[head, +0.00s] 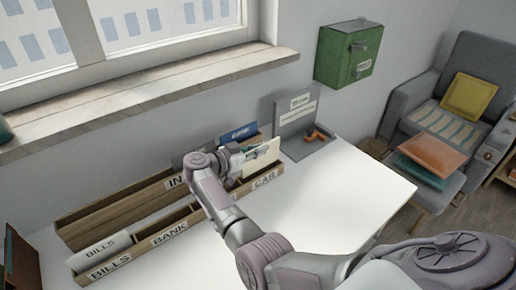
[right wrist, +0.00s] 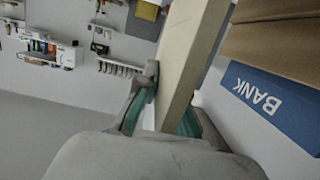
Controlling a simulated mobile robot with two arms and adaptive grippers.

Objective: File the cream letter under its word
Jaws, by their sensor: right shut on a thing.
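My right gripper (head: 254,154) is shut on the cream letter (head: 262,157) and holds it at the right end of the sorter, above or in the CAR section; the arm hides how deep it sits. In the right wrist view the letter (right wrist: 190,60) stands between the fingers (right wrist: 168,112); I see no word on it. The wooden front sorter (head: 205,221) has labels BILLS, BANK and CAR (head: 264,179). A grey-white BILLS letter (head: 100,249) lies in its left section. My left gripper is not in view.
A back wooden row (head: 105,209) holds a blue letter (head: 238,133), which reads BANK in the right wrist view (right wrist: 265,98). A grey stand (head: 294,118) with an orange item is behind right. The white desk (head: 340,195) is clear at right. A green box (head: 346,55) hangs on the wall.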

